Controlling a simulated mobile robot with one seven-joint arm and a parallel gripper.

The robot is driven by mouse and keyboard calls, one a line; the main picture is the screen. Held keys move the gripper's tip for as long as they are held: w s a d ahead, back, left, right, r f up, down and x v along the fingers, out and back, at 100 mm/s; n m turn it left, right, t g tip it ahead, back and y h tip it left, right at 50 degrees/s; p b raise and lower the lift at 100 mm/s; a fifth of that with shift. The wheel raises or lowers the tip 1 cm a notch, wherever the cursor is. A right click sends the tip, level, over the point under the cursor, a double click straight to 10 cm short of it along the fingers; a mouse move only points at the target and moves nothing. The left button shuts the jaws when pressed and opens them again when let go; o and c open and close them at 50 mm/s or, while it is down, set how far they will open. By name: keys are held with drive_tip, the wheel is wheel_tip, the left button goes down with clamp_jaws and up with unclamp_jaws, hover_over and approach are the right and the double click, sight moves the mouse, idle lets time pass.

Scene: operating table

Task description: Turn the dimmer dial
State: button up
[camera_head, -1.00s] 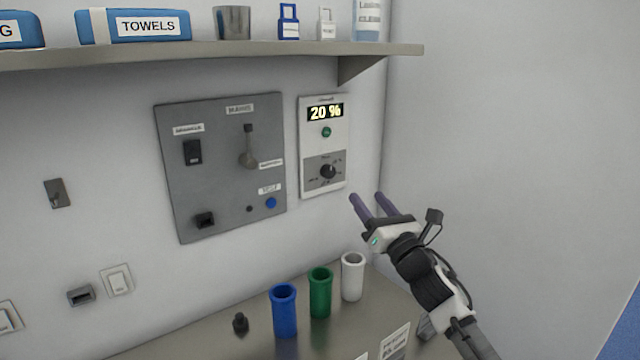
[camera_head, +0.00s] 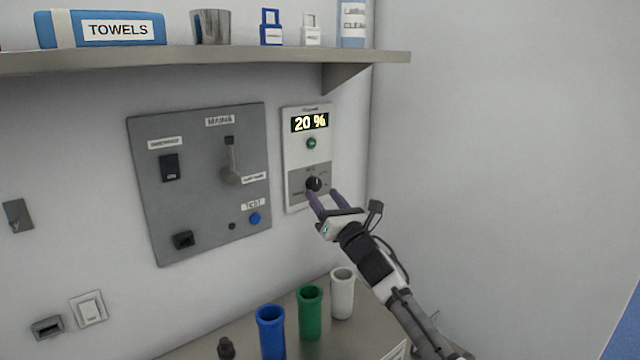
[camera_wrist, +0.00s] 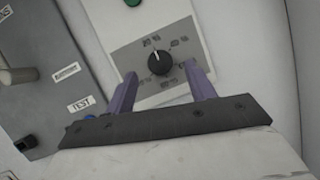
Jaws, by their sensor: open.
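The dimmer dial (camera_head: 313,184) is a black round knob on the grey lower part of a white wall panel (camera_head: 296,155). The display (camera_head: 310,122) above it reads 20 %, with a green button (camera_head: 311,143) between them. My gripper (camera_head: 322,193) is open and empty, its purple fingers pointing at the panel just below the dial. In the wrist view the dial (camera_wrist: 160,61) shows a white pointer line, pointing nearly straight up. It sits ahead of and between the open fingertips (camera_wrist: 162,82). I cannot tell whether either finger touches it; a small gap seems to remain.
A grey mains panel (camera_head: 200,210) with switches and a lever is left of the dimmer panel. A shelf (camera_head: 200,61) with towels and padlocks runs above. Blue (camera_head: 271,335), green (camera_head: 310,315) and white (camera_head: 342,295) cups stand below. The wall at right is bare.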

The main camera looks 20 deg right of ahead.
sight(314, 184)
drive_tip(key=shift+p+x, duration=0.35)
drive_tip(key=shift+x, duration=1.05)
drive_tip(key=shift+c, duration=0.4)
drive_tip(key=c, duration=0.9)
drive_tip(key=shift+f, duration=0.1)
